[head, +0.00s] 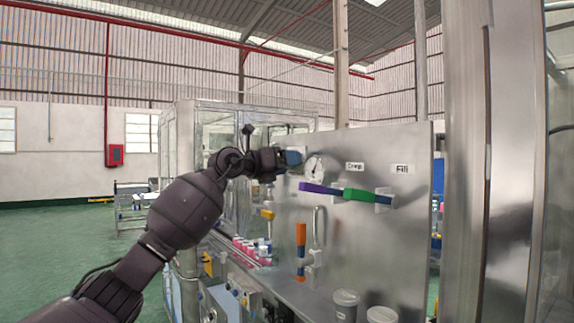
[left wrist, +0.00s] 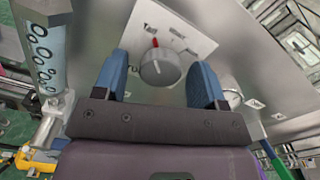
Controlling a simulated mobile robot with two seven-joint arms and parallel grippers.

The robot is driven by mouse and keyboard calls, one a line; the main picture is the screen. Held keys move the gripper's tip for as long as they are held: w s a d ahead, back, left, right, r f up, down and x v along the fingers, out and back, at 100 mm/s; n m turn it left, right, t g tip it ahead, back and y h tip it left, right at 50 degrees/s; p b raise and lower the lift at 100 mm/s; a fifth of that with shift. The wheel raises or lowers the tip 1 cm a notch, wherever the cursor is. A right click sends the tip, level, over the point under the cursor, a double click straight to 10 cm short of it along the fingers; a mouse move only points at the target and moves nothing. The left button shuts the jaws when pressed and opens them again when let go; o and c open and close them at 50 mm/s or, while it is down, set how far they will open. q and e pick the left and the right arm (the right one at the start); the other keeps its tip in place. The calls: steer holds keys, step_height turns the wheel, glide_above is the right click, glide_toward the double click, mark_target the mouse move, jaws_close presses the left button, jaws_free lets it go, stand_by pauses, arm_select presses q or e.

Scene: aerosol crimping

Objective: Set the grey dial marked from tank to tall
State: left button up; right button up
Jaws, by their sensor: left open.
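The grey dial (left wrist: 160,69) sits on a white plate (left wrist: 188,22) on the metal panel, in the left wrist view. A red mark (left wrist: 155,42) shows just above the knob, and a light line runs on its face. In the head view my left gripper (head: 291,157) is at the panel's upper left and the dial is hidden there. My right gripper is not in view.
A round gauge (head: 315,168) is just right of my left gripper. An orange handle (head: 301,234) hangs lower. Pink-and-white items (head: 252,247) stand below left.

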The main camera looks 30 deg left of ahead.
arm_select(q)
steer(key=b+v, duration=0.3)
steer(key=v, duration=0.7)
steer(key=shift+s, duration=0.2)
steer(key=shift+a, duration=0.1)
steer(key=shift+f, duration=0.1)
